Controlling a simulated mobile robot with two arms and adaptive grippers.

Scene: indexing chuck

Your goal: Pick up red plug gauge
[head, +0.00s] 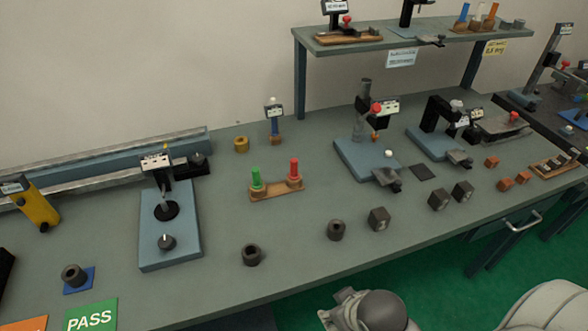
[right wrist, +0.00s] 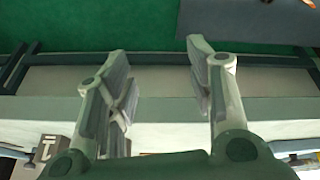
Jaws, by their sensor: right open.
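The red plug gauge (head: 294,171) stands upright in the right side of a small wooden holder (head: 274,192) at the middle of the bench. A green plug gauge (head: 256,178) stands in the holder's left side. My right gripper (right wrist: 157,75) is open, with nothing between its fingers in the right wrist view. That view shows the bench edge and green floor behind the fingers, and no plug gauge. In the head view, part of my right arm shows at the bottom edge, well in front of the holder. My left gripper is not in view.
A blue-based gauge stand (head: 170,235) is left of the holder, and another stand (head: 368,162) is right of it. Dark ring parts (head: 251,255) (head: 336,230) and a dark block (head: 379,218) lie in front. A brass ring (head: 241,144) sits behind. Bench directly around the holder is clear.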

